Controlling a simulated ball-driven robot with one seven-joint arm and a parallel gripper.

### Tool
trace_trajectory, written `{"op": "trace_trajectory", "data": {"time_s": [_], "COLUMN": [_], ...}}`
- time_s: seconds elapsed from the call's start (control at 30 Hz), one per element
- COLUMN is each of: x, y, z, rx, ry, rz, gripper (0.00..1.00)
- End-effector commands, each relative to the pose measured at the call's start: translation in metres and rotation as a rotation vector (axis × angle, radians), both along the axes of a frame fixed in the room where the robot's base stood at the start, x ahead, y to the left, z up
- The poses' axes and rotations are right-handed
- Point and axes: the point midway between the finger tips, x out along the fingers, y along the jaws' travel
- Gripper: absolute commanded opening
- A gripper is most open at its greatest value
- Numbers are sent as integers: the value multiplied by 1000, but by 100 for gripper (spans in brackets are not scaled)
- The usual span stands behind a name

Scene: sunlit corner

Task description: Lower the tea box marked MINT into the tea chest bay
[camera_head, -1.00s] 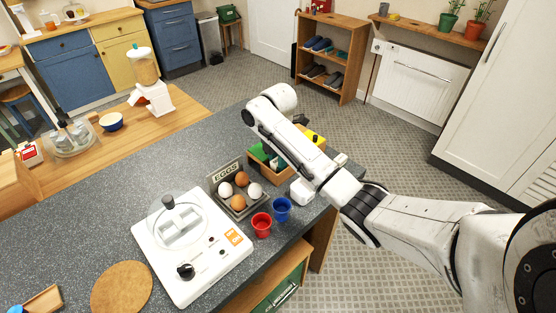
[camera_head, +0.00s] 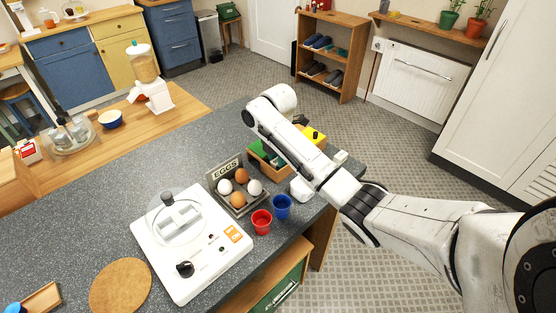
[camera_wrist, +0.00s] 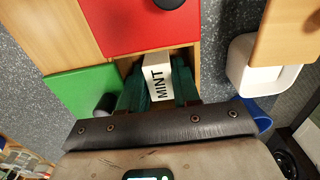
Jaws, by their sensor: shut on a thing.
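The white tea box (camera_wrist: 155,68) shows its black MINT label in the wrist view. My gripper (camera_wrist: 159,93) is shut on it, with a dark green finger on each side. The box is at the open bay of the wooden tea chest (camera_wrist: 190,55), between the bay's side walls; how deep it sits I cannot tell. The chest has a red panel (camera_wrist: 130,25) and a green panel (camera_wrist: 75,90) around the bay.
A white square container (camera_wrist: 258,72) stands close right of the chest. In the head view, an egg holder (camera_head: 237,207), a red cup (camera_head: 262,222) and a blue cup (camera_head: 282,207) stand in front of the chest. A white appliance (camera_head: 190,245) is left of them.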

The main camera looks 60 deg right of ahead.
Motion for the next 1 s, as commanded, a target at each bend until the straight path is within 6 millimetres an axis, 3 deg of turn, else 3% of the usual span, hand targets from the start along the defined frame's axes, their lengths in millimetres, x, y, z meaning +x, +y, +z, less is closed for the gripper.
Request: {"op": "trace_trajectory", "data": {"time_s": [0.73, 0.77, 1.0], "x": [0, 0, 0], "y": [0, 0, 0], "z": [-8, -8, -7], "rx": [0, 0, 0], "ry": [0, 0, 0], "rz": [0, 0, 0], "gripper": [3, 33, 56]}}
